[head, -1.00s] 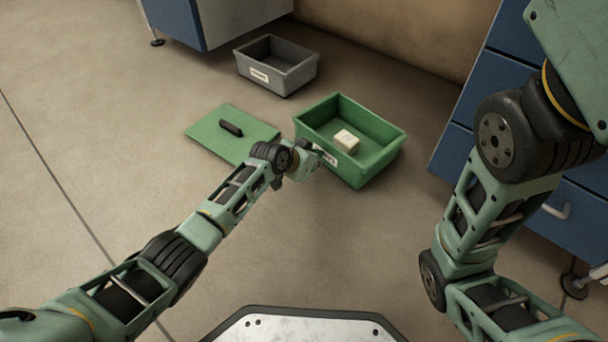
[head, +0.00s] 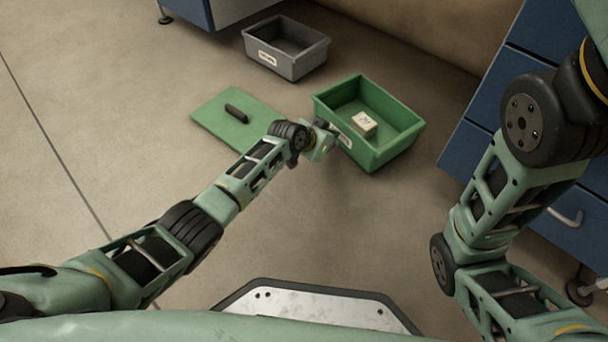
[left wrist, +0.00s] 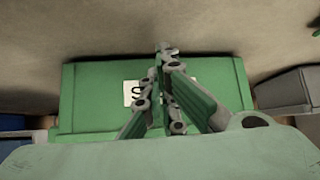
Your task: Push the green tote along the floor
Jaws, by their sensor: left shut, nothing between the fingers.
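The green tote (head: 398,143) stands upright on the floor right of centre in the head view, with a small pale box (head: 364,124) inside. A white label is on its near side. My left gripper (head: 332,130) is low at that labelled side, its fingers shut with nothing between them. In the left wrist view the shut fingers (left wrist: 165,52) lie in front of the tote's wall (left wrist: 90,95) and partly hide its label. I cannot tell for sure whether they touch. My right arm shows at the right of the head view, but its gripper is out of frame.
A green lid-like panel (head: 212,118) with a black handle lies left of the tote. A grey tote (head: 287,66) stands behind. Blue drawers (head: 480,115) stand at the right, close to the tote, and a wall (head: 430,40) runs behind. Floor at the left is clear.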

